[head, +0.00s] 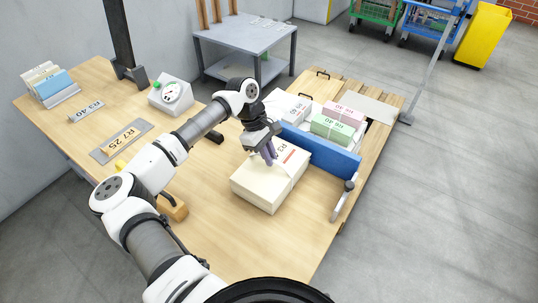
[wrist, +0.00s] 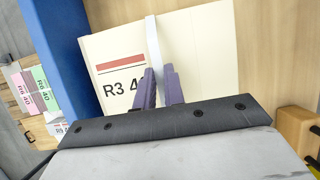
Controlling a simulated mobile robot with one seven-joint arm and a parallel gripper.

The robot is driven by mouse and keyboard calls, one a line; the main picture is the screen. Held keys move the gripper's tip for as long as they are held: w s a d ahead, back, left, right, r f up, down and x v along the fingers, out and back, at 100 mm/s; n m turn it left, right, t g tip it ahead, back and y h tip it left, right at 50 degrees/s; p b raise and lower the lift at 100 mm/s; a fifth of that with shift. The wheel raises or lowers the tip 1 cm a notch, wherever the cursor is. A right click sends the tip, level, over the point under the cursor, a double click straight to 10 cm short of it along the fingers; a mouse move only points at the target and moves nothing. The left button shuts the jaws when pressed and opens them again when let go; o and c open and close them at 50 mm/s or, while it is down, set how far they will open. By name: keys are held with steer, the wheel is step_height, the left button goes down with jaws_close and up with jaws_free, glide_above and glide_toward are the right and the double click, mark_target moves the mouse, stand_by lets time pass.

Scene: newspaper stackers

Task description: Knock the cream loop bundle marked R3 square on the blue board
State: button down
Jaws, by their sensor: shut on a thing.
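The cream loop bundle (head: 262,190) lies flat on the wooden table, its label reading R3 in the head view. A white band runs over its top; the label also shows in the wrist view (wrist: 120,75), with the last digit hidden by a finger. The blue board (head: 320,150) stands along the bundle's far right side, close beside it; it is at the left in the wrist view (wrist: 70,60). I cannot tell if they touch along the whole edge. My gripper (head: 270,154) is over the bundle's top, its purple fingers (wrist: 159,85) shut on the white band.
Beyond the board lie a green bundle (head: 332,128), a pink bundle (head: 343,113) and white bundles (head: 292,107). A clamp handle (head: 343,198) is at the board's right end.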

steer(key=shift+w+d+r+b, duration=0.1)
steer(key=shift+w+d+b, duration=0.3)
steer(key=shift+w, duration=0.25)
steer(key=shift+w+d+b, duration=0.3)
steer(key=shift+w+d, duration=0.1)
steer(key=shift+w, duration=0.2)
stand_by(0.5)
steer(key=shift+w+d+r+b, duration=0.1)
steer(key=shift+b, duration=0.2)
stand_by(1.4)
steer(key=shift+s+a, duration=0.3)
steer(key=shift+s, duration=0.15)
steer(key=shift+s+a+b, duration=0.55)
steer(key=shift+s+a, duration=0.15)
steer(key=shift+s, duration=0.35)
steer(key=shift+r+p, duration=1.2)
steer(key=shift+r, duration=1.75)
steer(key=shift+s+a, duration=0.1)
